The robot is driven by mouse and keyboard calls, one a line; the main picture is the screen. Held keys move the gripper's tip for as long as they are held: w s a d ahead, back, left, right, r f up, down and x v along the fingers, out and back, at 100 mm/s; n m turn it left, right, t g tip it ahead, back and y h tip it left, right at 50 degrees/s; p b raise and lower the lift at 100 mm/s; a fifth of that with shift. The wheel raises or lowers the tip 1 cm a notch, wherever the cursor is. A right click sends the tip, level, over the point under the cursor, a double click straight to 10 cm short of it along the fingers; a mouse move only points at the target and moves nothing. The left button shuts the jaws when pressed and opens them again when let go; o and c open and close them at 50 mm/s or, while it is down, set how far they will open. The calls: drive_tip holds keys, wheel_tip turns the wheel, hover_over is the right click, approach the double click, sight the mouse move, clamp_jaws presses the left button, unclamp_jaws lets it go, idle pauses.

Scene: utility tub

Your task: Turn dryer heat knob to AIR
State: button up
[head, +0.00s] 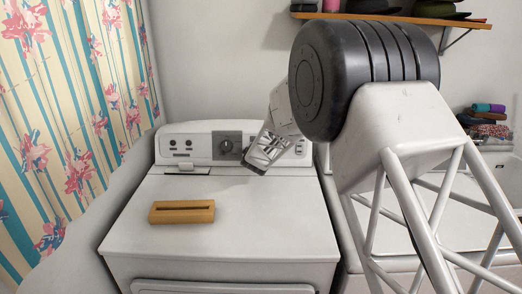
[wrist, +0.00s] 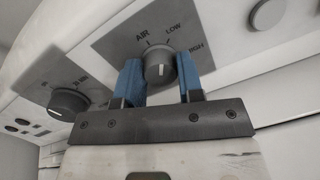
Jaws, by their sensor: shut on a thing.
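The heat knob (wrist: 158,68) is a round dark grey knob on a grey panel of the dryer (head: 220,235). The labels AIR, LOW and HIGH run above it from left to right. A pale mark shows on its face, but I cannot tell which label it points to. In the wrist view, my gripper (wrist: 159,75) has its blue fingers on either side of the knob and is shut on it. In the head view, my gripper (head: 250,162) is at the right part of the dryer's control panel and hides the heat knob.
A second, larger knob (wrist: 68,103) sits left of the heat knob. A pale round button (wrist: 268,13) is to the right. A yellow slotted block (head: 182,212) lies on the dryer top, which is otherwise clear. A wooden shelf (head: 400,20) hangs above.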

drive_tip(key=n, duration=0.6)
drive_tip(key=shift+n, duration=0.4)
drive_tip(key=shift+y, duration=0.4)
drive_tip(key=o, duration=0.9)
drive_tip(key=shift+s, duration=0.2)
drive_tip(key=shift+v, duration=3.75)
